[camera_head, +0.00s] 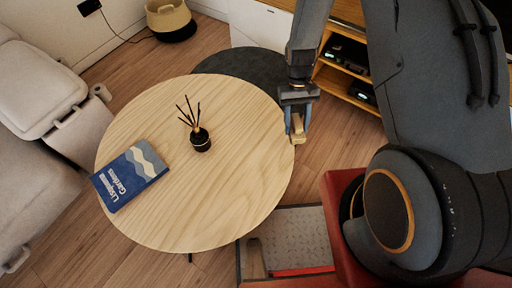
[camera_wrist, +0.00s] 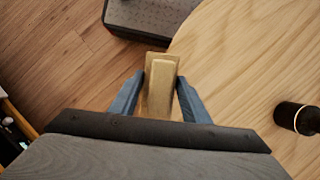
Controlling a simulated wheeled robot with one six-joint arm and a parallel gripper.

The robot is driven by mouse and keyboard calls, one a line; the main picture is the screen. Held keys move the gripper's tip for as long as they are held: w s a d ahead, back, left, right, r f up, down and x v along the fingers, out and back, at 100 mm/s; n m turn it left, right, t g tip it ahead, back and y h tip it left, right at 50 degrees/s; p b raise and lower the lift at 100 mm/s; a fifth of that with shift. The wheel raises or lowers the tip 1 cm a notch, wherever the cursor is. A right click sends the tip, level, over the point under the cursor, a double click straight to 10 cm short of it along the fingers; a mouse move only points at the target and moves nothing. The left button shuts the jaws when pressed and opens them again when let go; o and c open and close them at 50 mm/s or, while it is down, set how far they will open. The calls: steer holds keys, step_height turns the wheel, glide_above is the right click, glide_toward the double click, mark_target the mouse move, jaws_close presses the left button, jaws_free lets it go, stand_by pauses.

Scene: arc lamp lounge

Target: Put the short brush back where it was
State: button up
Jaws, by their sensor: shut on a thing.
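The short brush (camera_head: 298,128) is a small tan wooden block shape held in my gripper (camera_head: 297,103). In the wrist view the brush (camera_wrist: 162,90) points away from the camera, between the two blue-grey fingers of my gripper (camera_wrist: 160,84). The fingers close on its sides. In the head view it appears at the right edge of the round wooden table (camera_head: 240,200). In the wrist view it overlaps the boundary between tabletop and floor. I cannot tell its height above the table. Its underside is hidden.
A black reed diffuser (camera_head: 200,141) stands near the table's middle, and a blue book (camera_head: 130,175) lies at its left. The tabletop's front and right are bare. A wooden shelf (camera_head: 345,82) stands behind.

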steer(key=s+a+r+n+t+h+b, duration=0.3)
steer(key=a+n+b, duration=0.75)
steer(key=b, duration=0.85)
steer(key=shift+m+g, duration=0.55)
steer(key=shift+g, duration=0.05)
steer(key=f+b, duration=0.1)
steer(key=f, duration=0.4)
steer(key=a+f+b, duration=0.1)
steer(key=f, duration=0.2)
steer(key=shift+s+f+b, duration=0.3)
steer(key=o, duration=0.6)
steer(key=shift+f, duration=0.1)
steer(key=shift+c, duration=0.2)
steer(key=o, duration=0.4)
steer(key=shift+o, duration=0.2)
